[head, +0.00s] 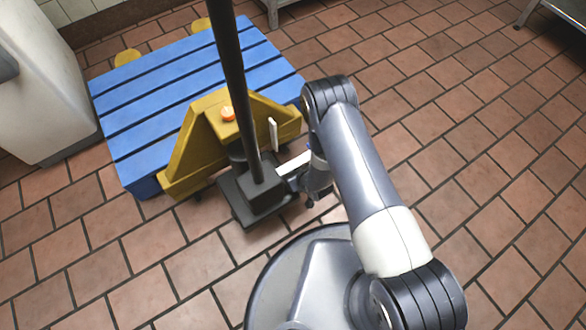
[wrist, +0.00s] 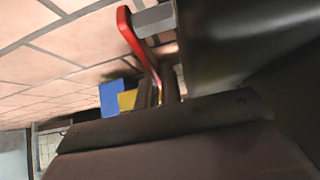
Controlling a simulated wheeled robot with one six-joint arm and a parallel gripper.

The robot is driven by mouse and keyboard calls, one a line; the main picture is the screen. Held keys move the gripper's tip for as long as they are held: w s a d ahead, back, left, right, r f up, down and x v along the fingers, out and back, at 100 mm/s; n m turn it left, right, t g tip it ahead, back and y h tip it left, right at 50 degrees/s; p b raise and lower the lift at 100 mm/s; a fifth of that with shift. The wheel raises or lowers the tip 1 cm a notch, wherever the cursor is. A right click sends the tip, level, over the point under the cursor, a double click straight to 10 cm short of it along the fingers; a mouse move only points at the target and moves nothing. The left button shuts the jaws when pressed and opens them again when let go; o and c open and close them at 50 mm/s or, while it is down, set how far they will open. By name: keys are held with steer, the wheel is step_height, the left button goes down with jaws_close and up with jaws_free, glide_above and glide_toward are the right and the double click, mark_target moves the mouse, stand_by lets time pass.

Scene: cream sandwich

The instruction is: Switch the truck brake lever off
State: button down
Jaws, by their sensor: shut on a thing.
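The yellow pallet truck (head: 185,150) has a tall black handle pole (head: 236,85) rising from a dark base (head: 252,197). A curved red lever (wrist: 134,38), which looks like the brake lever, stands in the wrist view. In the head view I cannot make it out behind my arm. My gripper (head: 303,172) is low at the right side of the truck's base. It is shut, apparently on the red lever; the contact itself is partly hidden by the dark gripper body in the wrist view. I cannot tell the lever's setting.
A blue slatted pallet (head: 135,85) sits over the truck's forks. An orange knob (head: 228,114) is on the yellow frame. A pale cabinet (head: 40,90) stands at the left. The tiled floor to the right is mostly clear, with metal furniture legs at the far edge.

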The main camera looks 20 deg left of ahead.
steer(key=shift+f+h, duration=0.25)
steer(key=shift+h, duration=0.15)
steer(key=shift+g, duration=0.3)
steer(key=c, duration=1.9)
jaws_free()
